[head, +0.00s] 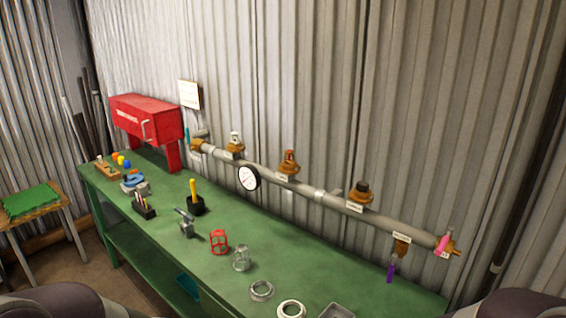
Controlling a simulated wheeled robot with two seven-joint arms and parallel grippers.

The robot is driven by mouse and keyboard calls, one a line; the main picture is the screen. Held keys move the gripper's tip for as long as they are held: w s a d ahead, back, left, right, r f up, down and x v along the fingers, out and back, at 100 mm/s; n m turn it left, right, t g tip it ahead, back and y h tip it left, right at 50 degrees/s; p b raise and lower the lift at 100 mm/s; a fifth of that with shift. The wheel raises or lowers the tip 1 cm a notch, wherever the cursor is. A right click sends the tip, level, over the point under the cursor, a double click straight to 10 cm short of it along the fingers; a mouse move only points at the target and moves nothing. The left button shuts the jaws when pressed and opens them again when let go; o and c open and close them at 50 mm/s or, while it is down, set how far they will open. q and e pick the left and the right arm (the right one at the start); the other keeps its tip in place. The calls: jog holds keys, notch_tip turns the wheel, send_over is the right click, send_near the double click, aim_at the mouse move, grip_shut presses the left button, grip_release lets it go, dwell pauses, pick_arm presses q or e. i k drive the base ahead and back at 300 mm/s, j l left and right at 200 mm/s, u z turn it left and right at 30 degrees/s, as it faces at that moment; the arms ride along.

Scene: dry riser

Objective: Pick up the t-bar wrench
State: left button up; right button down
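I cannot clearly make out a t-bar wrench. A small grey metal piece with a dark slanted bar across its top (186,222) stands on the green bench (215,272), left of the red wire cage; it is too small to tell whether it is the wrench. Behind it, a yellow-handled tool (193,188) stands upright in a black holder (196,206). Neither of my grippers is in view. Only dark rounded parts of my own body show at the bottom corners.
A grey pipe (328,198) with a gauge (249,178) and valves runs along the wall behind the bench. A red wire cage (219,241), clear cage (241,258), rings (261,290) and tray (337,311) sit nearer. A red box (147,119) stands at the far end.

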aim_at(186, 229)
jog(key=i+j+z, duration=0.1)
jog(key=j, duration=0.25)
jog(key=i+j+z, duration=0.1)
jog(key=i+j, duration=0.2)
jog(key=i+j+z, duration=0.1)
jog(key=j, duration=0.3)
jog(key=i+j+z, duration=0.15)
jog(key=i+j, duration=0.15)
jog(key=i+j+z, duration=0.1)
jog(key=j, duration=0.35)
jog(key=i+j+z, duration=0.1)
jog(key=j, duration=0.35)
jog(key=i+j+z, duration=0.1)
jog(key=j, duration=0.3)
jog(key=i+z, duration=0.1)
jog(key=z, duration=0.7)
